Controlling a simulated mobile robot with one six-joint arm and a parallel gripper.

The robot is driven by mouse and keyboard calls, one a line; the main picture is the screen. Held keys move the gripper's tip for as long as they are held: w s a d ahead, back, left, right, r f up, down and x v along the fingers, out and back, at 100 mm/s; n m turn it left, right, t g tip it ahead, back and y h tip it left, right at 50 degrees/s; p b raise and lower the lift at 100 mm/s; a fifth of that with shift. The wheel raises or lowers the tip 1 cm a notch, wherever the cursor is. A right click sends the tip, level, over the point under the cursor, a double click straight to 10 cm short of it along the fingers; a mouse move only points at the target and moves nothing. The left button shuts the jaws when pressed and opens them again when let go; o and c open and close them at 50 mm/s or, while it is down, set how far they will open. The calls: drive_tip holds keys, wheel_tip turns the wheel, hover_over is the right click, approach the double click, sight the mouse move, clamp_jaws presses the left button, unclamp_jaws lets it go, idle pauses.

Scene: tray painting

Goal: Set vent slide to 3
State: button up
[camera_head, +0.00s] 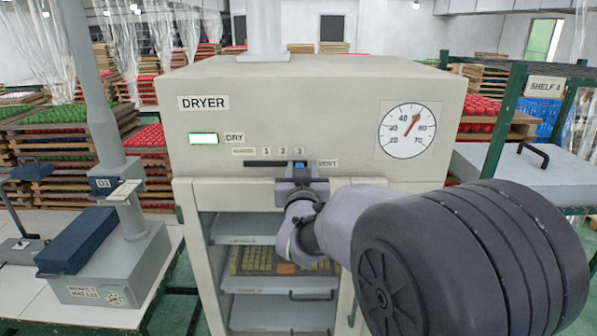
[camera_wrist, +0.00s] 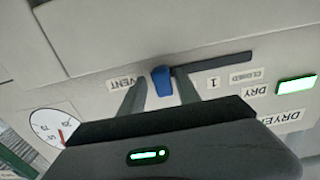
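The vent slide is a dark horizontal slot (camera_head: 262,164) on the dryer's front, under the marks CLOSED, 1, 2 and 3. Its blue knob (camera_head: 299,166) shows just below the 3, toward the VENT label. In the wrist view the picture is turned over, and the blue knob (camera_wrist: 162,82) stands between my two fingertips. My gripper (camera_wrist: 158,84) is open around the knob, with a narrow gap on the VENT side; contact on the other side is unclear. In the head view my gripper (camera_head: 301,180) is right at the slot. My fingers hide some marks in the wrist view.
The dryer (camera_head: 330,100) has a lit green DRY indicator (camera_head: 204,139) and a round dial (camera_head: 407,130) reading about 50. Below, the dryer is open, with trays on shelves (camera_head: 285,261). A grey press-like stand (camera_head: 105,265) is at left.

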drive_tip(key=s+b, duration=0.1)
drive_tip(key=s, duration=1.6)
drive_tip(key=shift+s+a, duration=0.25)
drive_tip(key=shift+a, duration=0.05)
drive_tip(key=s+d+f+m+g+y+b, duration=0.1)
drive_tip(key=s+f+g+b, duration=0.3)
drive_tip(key=s+f, duration=0.4)
drive_tip(key=s+d+f+m+g+b, duration=0.1)
drive_tip(key=s+d+f+g+b, duration=0.3)
drive_tip(key=s+f, duration=0.3)
drive_tip(key=s+d+f+m+g+y+b, duration=0.1)
drive_tip(key=s+f+g+b, duration=0.3)
drive_tip(key=s+f, duration=0.4)
drive_tip(key=shift+s+d+f+m+y+b, duration=0.3)
drive_tip(key=shift+s+d+m+b, duration=0.2)
drive_tip(key=shift+d+b, duration=0.15)
